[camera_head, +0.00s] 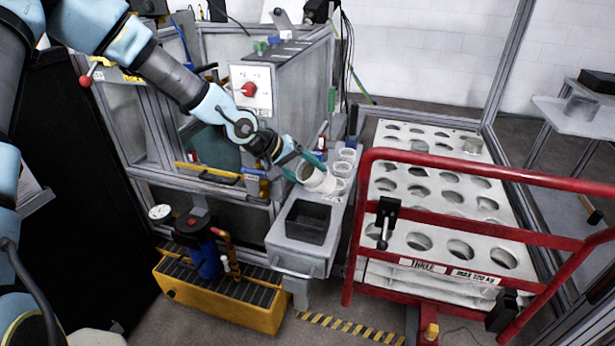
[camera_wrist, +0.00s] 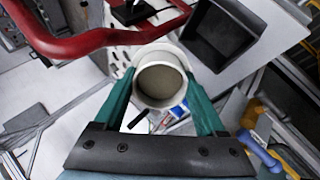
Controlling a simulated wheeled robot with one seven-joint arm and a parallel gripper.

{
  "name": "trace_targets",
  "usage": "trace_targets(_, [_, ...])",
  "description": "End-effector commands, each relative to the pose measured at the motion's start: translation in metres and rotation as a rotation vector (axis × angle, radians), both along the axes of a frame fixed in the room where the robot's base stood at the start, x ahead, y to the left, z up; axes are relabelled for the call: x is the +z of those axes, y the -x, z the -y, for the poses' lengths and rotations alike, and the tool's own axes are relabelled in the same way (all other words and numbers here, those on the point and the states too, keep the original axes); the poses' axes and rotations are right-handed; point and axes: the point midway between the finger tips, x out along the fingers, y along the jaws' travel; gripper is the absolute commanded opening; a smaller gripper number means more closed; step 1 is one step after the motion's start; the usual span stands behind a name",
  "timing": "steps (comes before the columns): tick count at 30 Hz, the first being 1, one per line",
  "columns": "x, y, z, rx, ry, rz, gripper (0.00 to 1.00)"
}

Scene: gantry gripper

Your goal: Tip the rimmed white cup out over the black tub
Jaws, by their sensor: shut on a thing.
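The rimmed white cup (camera_head: 317,180) is held tilted above the grey bench, just beyond the black tub and slightly to its right. My gripper (camera_head: 307,166) is shut on the cup, with a green finger on either side of it. In the wrist view the cup (camera_wrist: 160,61) sits between my gripper's fingers (camera_wrist: 160,88), and a round grey-brown face shows inside its ring. I cannot tell whether that face is its contents or its base. The black tub (camera_head: 308,222) stands upright on the bench. It also shows in the wrist view (camera_wrist: 222,38), beyond the cup; its inside looks dark.
Other white cups (camera_head: 346,155) stand in a row along the bench's right side. A red rail (camera_head: 470,170) and a white rack with round holes (camera_head: 440,186) are at the right. A blue pump on a yellow tray (camera_head: 215,298) stands at lower left.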

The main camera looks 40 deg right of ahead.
Motion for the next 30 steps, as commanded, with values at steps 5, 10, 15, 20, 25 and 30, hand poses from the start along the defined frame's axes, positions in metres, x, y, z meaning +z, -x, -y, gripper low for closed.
trace_targets(5, [-0.012,-0.001,-0.001,0.003,0.082,-0.021,0.15])
trace_targets(10, [-0.017,0.0,-0.001,0.0,0.154,-0.035,0.15])
trace_targets(15, [-0.022,0.001,0.004,0.001,0.214,-0.048,0.15])
trace_targets(20, [-0.025,0.002,0.008,0.001,0.271,-0.06,0.15])
trace_targets(25, [-0.029,0.003,0.013,0.0,0.326,-0.072,0.15])
trace_targets(30, [-0.033,0.004,0.016,0.0,0.381,-0.084,0.15])
